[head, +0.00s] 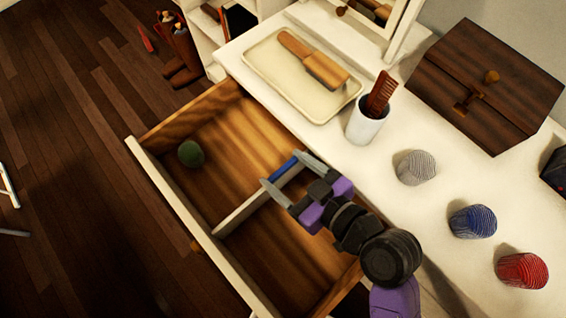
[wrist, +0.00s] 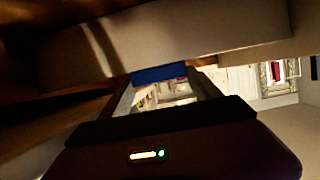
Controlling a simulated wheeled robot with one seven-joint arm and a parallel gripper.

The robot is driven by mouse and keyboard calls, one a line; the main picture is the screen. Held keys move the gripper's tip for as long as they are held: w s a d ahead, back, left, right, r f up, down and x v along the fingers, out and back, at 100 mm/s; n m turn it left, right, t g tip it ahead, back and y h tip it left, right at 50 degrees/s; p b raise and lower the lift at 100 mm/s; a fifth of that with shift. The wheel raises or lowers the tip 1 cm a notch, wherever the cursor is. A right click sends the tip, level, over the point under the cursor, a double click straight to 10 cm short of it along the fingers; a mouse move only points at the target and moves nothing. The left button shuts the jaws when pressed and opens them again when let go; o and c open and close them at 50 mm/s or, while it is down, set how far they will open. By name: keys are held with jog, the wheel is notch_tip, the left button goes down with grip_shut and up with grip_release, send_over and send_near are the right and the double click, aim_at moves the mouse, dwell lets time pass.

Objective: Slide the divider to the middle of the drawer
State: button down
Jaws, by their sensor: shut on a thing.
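The drawer (head: 165,187) is pulled open below the dresser top, with a cream front and a wooden inside. The cream divider (head: 240,215) stands across the drawer, from the front wall toward the dresser, with a blue part (head: 284,167) on its top edge. My gripper (head: 286,169) is over the divider, its fingers on either side of the blue part and shut on it. In the wrist view, the blue part (wrist: 160,74) shows between my fingertips. A dark green ball (head: 190,153) lies in the left compartment. The divider's far end is partly hidden by my gripper.
On the dresser top are a tray (head: 258,86) with a wooden brush (head: 313,62), a white cup (head: 366,124) with a comb, a wooden box (head: 487,80) and several striped rolls. My arm crosses the dresser's edge at right.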

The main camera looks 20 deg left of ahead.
jog(key=shift+c, duration=2)
grip_release()
jog(key=v, duration=0.7)
jog(key=shift+d+r, duration=0.2)
jog(key=shift+d, duration=0.1)
jog(key=shift+s, duration=0.1)
